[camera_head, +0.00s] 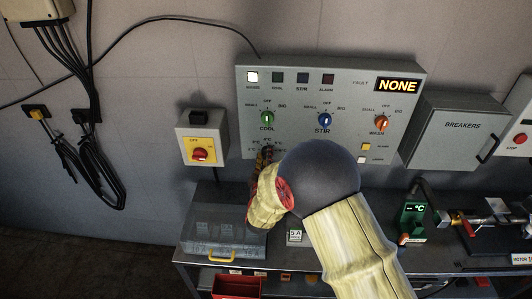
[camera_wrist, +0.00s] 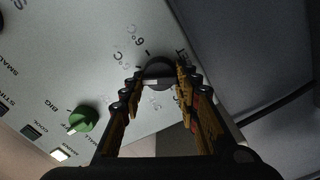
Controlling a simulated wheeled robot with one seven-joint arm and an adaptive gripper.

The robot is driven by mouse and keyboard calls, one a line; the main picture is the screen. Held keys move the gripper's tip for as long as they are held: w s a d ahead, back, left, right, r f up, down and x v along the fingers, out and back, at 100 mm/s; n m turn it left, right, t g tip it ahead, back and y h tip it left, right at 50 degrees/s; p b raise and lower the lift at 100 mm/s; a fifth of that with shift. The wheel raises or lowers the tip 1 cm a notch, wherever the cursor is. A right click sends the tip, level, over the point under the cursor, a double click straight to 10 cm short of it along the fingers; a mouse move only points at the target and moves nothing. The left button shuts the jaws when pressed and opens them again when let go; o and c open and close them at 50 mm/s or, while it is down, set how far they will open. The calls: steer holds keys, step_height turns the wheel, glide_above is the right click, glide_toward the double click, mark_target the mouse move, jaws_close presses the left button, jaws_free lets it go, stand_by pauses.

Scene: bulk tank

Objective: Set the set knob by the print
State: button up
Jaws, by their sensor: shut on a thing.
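The set knob (camera_wrist: 158,70) is small and dark with a pale pointer bar across it, in the upper middle of the wrist view. My gripper (camera_wrist: 160,84) is shut on it, one finger on each side. Print (camera_wrist: 136,36) with degree marks curves around the knob; part of it is covered by the fingers. In the head view my gripper (camera_head: 267,158) reaches the panel below the green COOL knob (camera_head: 267,118) and hides the set knob. The exact mark the pointer meets is too small to tell.
The grey control panel (camera_head: 345,85) also bears a blue STIR knob (camera_head: 324,121), an orange WASH knob (camera_head: 382,122) and a display (camera_head: 398,86) reading NONE. A yellow box with a red switch (camera_head: 200,154) is left, the breaker box (camera_head: 460,130) right. A clear-covered box (camera_head: 222,232) stands below.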

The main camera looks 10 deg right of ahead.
steer(key=n+p, duration=0.2)
steer(key=n, duration=0.3)
steer(key=shift+a+f+n+p, duration=0.1)
steer(key=shift+n+p, duration=0.3)
stand_by(0.4)
steer(key=o, duration=1.2)
steer(key=shift+c, duration=0.2)
steer(key=v, duration=1.2)
